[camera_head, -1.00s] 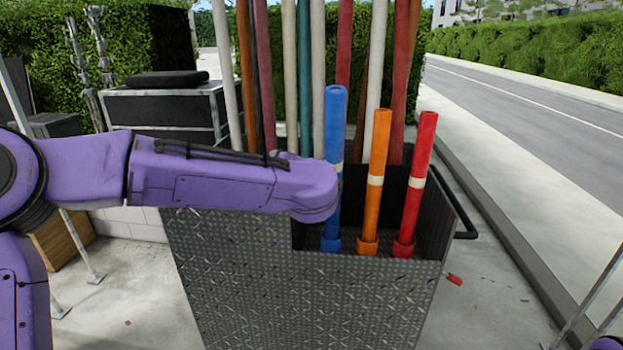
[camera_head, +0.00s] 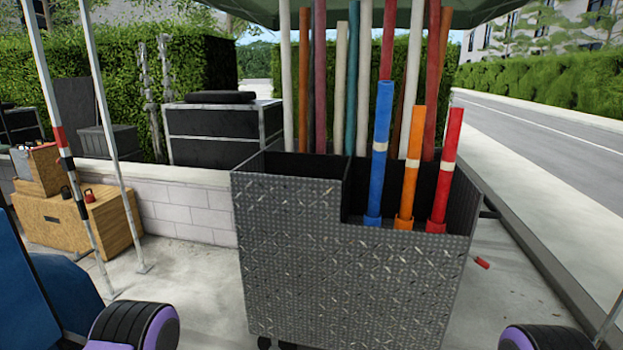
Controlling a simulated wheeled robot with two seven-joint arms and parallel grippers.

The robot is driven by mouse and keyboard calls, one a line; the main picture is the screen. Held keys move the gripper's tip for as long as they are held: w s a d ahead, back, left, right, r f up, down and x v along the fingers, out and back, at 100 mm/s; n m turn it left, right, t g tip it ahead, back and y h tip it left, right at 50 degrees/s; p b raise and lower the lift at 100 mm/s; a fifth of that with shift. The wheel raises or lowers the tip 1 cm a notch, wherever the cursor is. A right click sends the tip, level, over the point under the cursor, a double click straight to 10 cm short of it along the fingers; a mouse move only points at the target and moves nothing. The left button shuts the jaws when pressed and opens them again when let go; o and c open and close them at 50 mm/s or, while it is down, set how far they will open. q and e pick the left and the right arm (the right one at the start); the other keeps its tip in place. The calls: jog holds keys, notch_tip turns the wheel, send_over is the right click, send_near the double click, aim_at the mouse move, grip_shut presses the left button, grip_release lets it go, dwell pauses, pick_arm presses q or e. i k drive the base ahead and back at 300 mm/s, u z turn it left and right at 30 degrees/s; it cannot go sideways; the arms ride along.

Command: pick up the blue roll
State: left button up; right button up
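The blue roll (camera_head: 379,150) stands upright, leaning slightly right, in the front right compartment of a grey diamond-plate cart (camera_head: 320,265). A cream band runs around its middle and its foot sits in a blue collar. The orange roll (camera_head: 411,165) and the red roll (camera_head: 445,170) stand in a row to its right. Neither gripper is in view. Purple and black parts of my own body show at the bottom left and bottom right, well short of the cart.
A black case (camera_head: 223,120) is at the back left, and wooden boxes (camera_head: 80,220) and metal poles stand at the left. A small red piece (camera_head: 482,263) lies on the pavement right of the cart. Pavement before the cart is clear.

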aim_at(385, 88)
jog(key=u, duration=0.4)
jog(key=k, duration=0.25)
jog(key=z, duration=1.2)
jog(key=i, duration=1.5)
jog(key=u, duration=0.6)
